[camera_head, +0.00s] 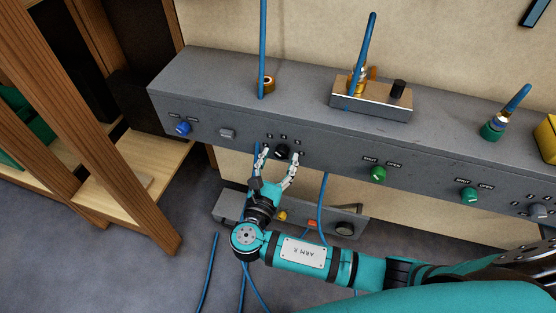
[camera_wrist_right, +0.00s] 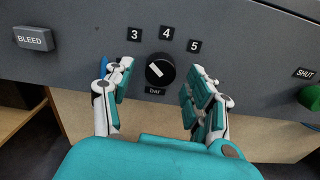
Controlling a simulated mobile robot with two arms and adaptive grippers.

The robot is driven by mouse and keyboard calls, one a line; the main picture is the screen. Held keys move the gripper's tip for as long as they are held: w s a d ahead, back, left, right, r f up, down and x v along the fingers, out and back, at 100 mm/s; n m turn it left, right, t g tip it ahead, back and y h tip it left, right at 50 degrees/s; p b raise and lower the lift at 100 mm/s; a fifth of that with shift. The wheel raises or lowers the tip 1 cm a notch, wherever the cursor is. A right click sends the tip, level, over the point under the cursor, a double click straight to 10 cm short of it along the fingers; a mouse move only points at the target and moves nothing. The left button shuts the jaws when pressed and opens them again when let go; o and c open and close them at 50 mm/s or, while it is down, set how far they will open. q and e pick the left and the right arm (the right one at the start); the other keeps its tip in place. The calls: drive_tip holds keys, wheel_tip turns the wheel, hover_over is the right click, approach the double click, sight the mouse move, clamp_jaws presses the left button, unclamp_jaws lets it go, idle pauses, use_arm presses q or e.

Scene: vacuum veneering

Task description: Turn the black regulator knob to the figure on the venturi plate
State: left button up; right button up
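The black regulator knob (camera_wrist_right: 160,71) is on the grey console front, with plates 3, 4 and 5 above it and "bar" below. Its white pointer line slants to the upper left, toward the 3 side. My right gripper (camera_wrist_right: 161,80) is open, one finger on each side of the knob, with visible gaps. In the head view, the knob (camera_head: 282,151) sits between the fingertips of that gripper (camera_head: 281,157). The venturi block (camera_head: 371,101), with a brass fitting and a black cap, stands on the console top; no figure is legible on it. My left gripper is out of view.
A BLEED button (camera_wrist_right: 32,39) is left of the knob, a green SHUT/OPEN knob (camera_head: 378,174) right of it. A blue knob (camera_head: 183,128) is at the far left. Blue hoses rise and hang around the console. A lower grey panel (camera_head: 346,215) is below, near my right arm.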

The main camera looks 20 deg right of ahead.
drive_tip(key=c, duration=1)
drive_tip(key=shift+c, duration=0.2)
